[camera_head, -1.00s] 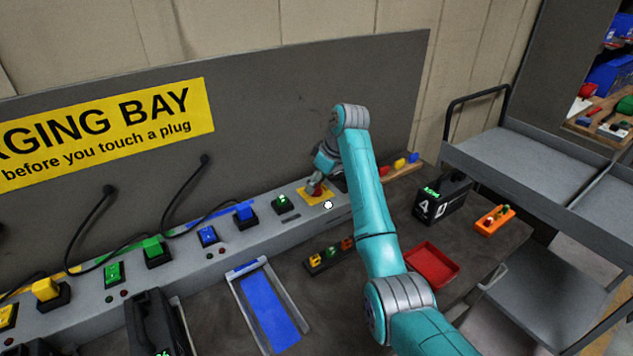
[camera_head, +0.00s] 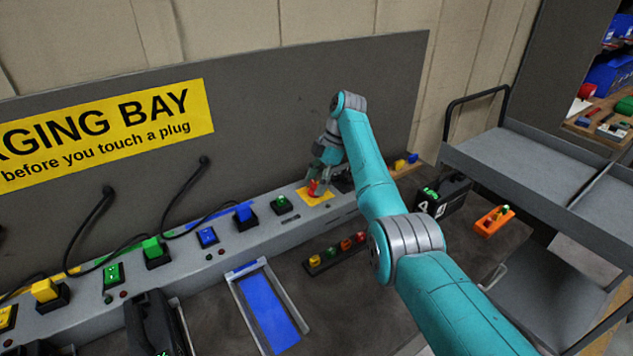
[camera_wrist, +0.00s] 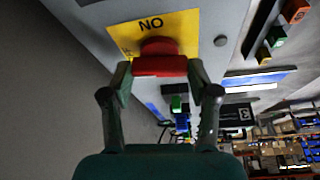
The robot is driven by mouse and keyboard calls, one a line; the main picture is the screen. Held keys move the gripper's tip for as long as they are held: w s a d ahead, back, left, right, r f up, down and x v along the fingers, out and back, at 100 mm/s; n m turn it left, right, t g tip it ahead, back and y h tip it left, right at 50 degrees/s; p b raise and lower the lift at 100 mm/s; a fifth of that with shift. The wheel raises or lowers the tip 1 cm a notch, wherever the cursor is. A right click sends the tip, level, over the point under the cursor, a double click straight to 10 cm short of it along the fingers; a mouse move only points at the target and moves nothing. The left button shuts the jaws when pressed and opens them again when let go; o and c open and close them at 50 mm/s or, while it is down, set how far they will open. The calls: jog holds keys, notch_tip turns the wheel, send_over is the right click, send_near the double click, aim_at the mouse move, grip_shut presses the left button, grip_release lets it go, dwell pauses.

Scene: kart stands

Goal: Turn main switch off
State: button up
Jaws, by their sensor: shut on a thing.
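The main switch is a red knob (camera_wrist: 160,64) on a yellow plate (camera_wrist: 178,26) marked "NO" in the wrist view. In the head view the red knob (camera_head: 312,188) stands above its yellow plate (camera_head: 322,199) at the right part of the grey console. My gripper (camera_wrist: 160,72) is shut on the red knob, with one finger on each side of it. In the head view my gripper (camera_head: 317,184) comes down onto the knob from above and partly hides it.
The grey console (camera_head: 188,272) carries several green, blue and yellow plugs and switches, with black cables. A blue-bottomed tray (camera_head: 268,308) lies in front. A rack of coloured pieces (camera_head: 336,251), a black box (camera_head: 443,194) and an orange holder (camera_head: 494,221) stand right.

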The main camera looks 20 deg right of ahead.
jog(key=shift+n+g, duration=0.4)
jog(key=shift+n, duration=0.6)
jog(key=o, duration=1.1)
jog(key=shift+o, duration=0.2)
jog(key=v, duration=0.7)
jog(key=shift+r, duration=0.2)
